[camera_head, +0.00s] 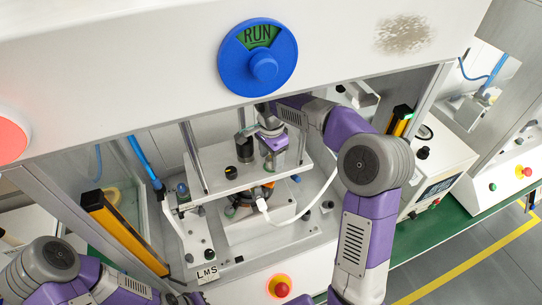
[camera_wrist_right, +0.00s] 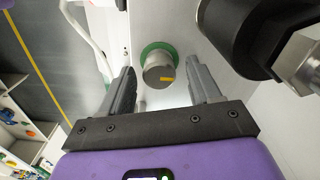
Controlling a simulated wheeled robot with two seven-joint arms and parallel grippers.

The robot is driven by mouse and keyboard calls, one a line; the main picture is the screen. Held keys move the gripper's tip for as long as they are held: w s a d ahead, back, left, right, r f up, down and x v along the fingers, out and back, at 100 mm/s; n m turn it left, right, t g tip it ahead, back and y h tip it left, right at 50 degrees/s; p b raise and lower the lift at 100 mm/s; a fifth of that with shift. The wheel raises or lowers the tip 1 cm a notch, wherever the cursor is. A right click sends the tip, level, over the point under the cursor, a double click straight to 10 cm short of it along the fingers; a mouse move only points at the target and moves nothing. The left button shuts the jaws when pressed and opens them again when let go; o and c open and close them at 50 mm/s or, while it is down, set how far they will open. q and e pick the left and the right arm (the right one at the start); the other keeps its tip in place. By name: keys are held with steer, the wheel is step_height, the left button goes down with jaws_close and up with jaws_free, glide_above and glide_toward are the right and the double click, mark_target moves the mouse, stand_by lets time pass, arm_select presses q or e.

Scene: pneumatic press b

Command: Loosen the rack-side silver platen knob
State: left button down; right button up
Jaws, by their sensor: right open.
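In the right wrist view a silver knob (camera_wrist_right: 157,72) with a yellow mark sits on a green ring on the white platen (camera_wrist_right: 183,22). My right gripper (camera_wrist_right: 163,82) is open, one finger on each side of the knob with gaps showing; I see no contact. In the head view my right gripper (camera_head: 271,146) reaches down over the back right of the platen (camera_head: 212,158) and largely hides that knob. My left arm is at the lower left; only dark parts near its end (camera_head: 178,294) show, at the bottom edge.
A black knob (camera_head: 231,172) with a yellow mark is on the platen. Metal posts (camera_head: 193,157) rise from it. A large dark cylinder (camera_wrist_right: 235,35) stands close right of the knob in the wrist view. The press cover with a blue RUN dial (camera_head: 258,57) overhangs the front.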

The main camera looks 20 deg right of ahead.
steer(key=shift+f, duration=0.25)
steer(key=shift+s, duration=0.1)
steer(key=c, duration=1.1)
steer(key=shift+o, duration=0.2)
steer(key=shift+n, duration=0.4)
